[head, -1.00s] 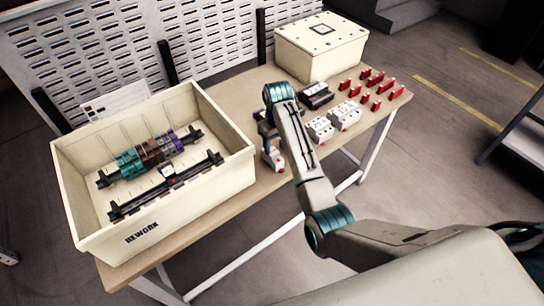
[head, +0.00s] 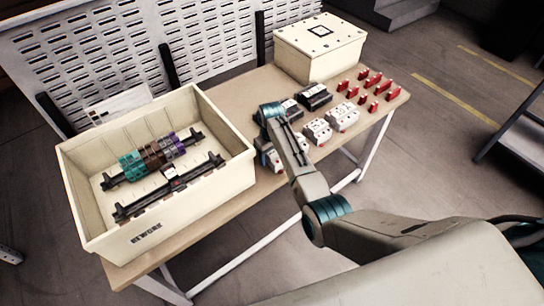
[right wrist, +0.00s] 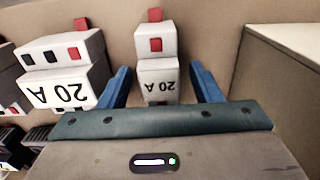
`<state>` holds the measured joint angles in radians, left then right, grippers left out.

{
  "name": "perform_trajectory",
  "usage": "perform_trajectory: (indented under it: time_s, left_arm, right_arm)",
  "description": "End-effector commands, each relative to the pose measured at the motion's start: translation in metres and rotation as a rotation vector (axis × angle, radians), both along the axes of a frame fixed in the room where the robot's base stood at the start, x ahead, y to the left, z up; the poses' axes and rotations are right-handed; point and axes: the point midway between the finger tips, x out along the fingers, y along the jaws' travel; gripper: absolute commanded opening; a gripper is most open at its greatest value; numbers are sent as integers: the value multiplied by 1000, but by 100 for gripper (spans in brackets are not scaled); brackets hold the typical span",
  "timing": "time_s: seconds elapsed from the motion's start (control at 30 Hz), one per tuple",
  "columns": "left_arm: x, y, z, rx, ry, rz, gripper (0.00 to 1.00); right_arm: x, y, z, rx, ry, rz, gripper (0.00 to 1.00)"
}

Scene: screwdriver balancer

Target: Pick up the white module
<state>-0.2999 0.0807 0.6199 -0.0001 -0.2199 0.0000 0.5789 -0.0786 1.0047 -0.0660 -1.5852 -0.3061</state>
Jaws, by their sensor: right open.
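In the head view this module (head: 274,161) is partly hidden by my right arm and gripper (head: 265,154). A wider white module (right wrist: 65,68), also marked "20 A", stands just left of the gripper in the right wrist view. My left gripper is not in view.
The cream crate (head: 215,205) marked REWORK, with rails inside, stands left of the gripper. White modules (head: 342,117), black modules (head: 314,96) and several red pieces (head: 373,90) stand to the right on the table (head: 250,90). A closed cream box (head: 320,50) is behind.

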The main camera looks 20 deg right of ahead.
Motion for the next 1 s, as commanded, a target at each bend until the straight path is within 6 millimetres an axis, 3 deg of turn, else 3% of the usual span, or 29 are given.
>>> perform_trajectory:
  time_s: [0.33, 0.6, 0.63, 1.0]
  left_arm:
    - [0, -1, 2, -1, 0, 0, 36]
    - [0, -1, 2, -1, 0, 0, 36]
    - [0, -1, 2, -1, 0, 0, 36]
    - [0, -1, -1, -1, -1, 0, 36]
  right_arm:
    - [0, 0, -11, 0, 0, 0, 58]
    - [0, 0, -10, 0, 0, 0, 7]
    - [0, 0, -10, 0, -1, 0, 5]
    - [0, 0, -6, 1, -2, 0, 5]
